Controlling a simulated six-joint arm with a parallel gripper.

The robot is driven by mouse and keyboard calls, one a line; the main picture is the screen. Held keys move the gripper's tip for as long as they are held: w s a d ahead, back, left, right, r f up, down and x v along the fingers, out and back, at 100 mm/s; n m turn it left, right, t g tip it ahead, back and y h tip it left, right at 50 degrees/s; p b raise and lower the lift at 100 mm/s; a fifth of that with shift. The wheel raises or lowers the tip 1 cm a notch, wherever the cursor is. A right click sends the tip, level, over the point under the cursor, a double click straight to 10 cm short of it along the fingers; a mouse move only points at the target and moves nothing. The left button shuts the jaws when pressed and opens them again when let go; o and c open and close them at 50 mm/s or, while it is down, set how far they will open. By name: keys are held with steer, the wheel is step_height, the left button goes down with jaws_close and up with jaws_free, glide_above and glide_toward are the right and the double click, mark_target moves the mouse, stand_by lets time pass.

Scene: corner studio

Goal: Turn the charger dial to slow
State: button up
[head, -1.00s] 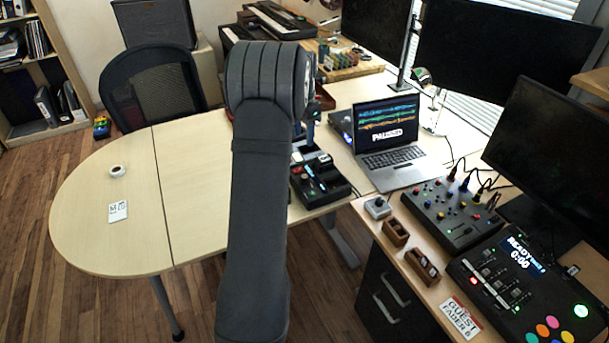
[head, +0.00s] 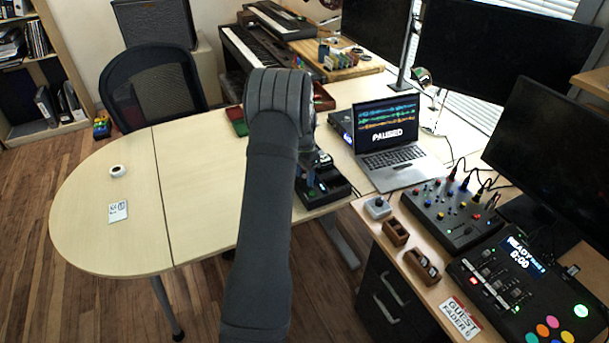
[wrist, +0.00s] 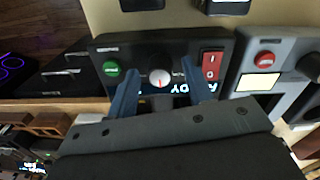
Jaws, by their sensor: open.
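The charger looks to be the black box (wrist: 185,46) in the wrist view, with a green button, a red rocker switch and a lit display partly covered by my gripper. Its round white dial (wrist: 160,78) sits between the button and the switch; its setting marks are too small to read. My gripper (wrist: 160,85) is open, with one blue finger on each side of the dial. I cannot tell whether the fingers touch it. In the head view the black box (head: 328,192) is partly hidden by my arm.
A grey unit with a red button (wrist: 263,60) stands right beside the box in the wrist view. In the head view a laptop (head: 388,140) is to the right, and a red tray (head: 322,98) is behind. The rounded table's left part (head: 90,220) is mostly clear.

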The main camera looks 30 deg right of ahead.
steer(key=shift+f, duration=0.1)
steer(key=c, duration=1)
steer(key=shift+n, duration=0.4)
steer(key=n, duration=0.4)
steer(key=shift+n, duration=0.3)
steer(key=n, duration=0.4)
steer(key=shift+n, duration=0.3)
